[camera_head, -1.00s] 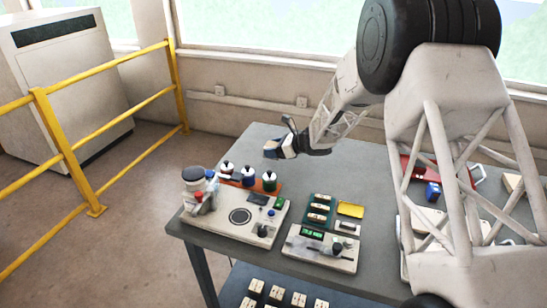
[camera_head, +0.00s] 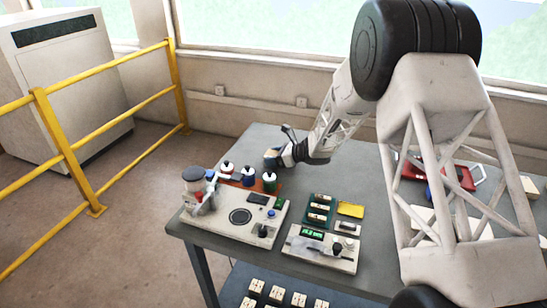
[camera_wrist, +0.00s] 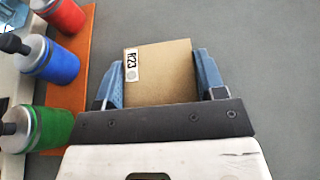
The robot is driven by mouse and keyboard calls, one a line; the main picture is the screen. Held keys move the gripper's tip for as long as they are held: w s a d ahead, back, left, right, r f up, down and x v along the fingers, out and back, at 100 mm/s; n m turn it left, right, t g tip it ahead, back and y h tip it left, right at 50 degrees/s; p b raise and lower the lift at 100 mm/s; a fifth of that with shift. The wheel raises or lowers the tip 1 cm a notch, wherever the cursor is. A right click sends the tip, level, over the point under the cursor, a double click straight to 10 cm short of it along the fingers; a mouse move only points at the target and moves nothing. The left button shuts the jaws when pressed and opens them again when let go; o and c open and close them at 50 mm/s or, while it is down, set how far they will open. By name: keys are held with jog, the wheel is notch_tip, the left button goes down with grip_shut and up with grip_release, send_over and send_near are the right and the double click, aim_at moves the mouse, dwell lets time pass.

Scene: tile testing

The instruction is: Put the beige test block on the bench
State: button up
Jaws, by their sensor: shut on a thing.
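The beige test block (camera_wrist: 165,70) is between the blue fingers of my gripper (camera_wrist: 160,78) in the wrist view, with a white label reading R23 on its top left. My gripper is shut on it. In the head view my gripper (camera_head: 272,158) is low over the back left part of the grey bench (camera_head: 350,180); the block is mostly hidden there by the fingers. I cannot tell whether the block touches the bench. In the wrist view bare bench (camera_wrist: 260,50) shows around the block.
Left of my gripper, an orange rack holds red (camera_wrist: 62,14), blue (camera_wrist: 52,60) and green (camera_wrist: 38,125) bottles. A test machine (camera_head: 235,218) and a smaller device (camera_head: 322,248) stand in front. A red case (camera_head: 455,178) lies to the right. The bench right of the block is clear.

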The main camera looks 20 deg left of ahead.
jog(key=o, duration=1.2)
jog(key=shift+c, duration=0.2)
jog(key=shift+d+r, duration=0.1)
jog(key=shift+r, duration=0.05)
jog(key=v, duration=1.1)
jog(key=shift+d, duration=0.2)
jog(key=shift+d+r, duration=0.1)
jog(key=shift+d, duration=0.1)
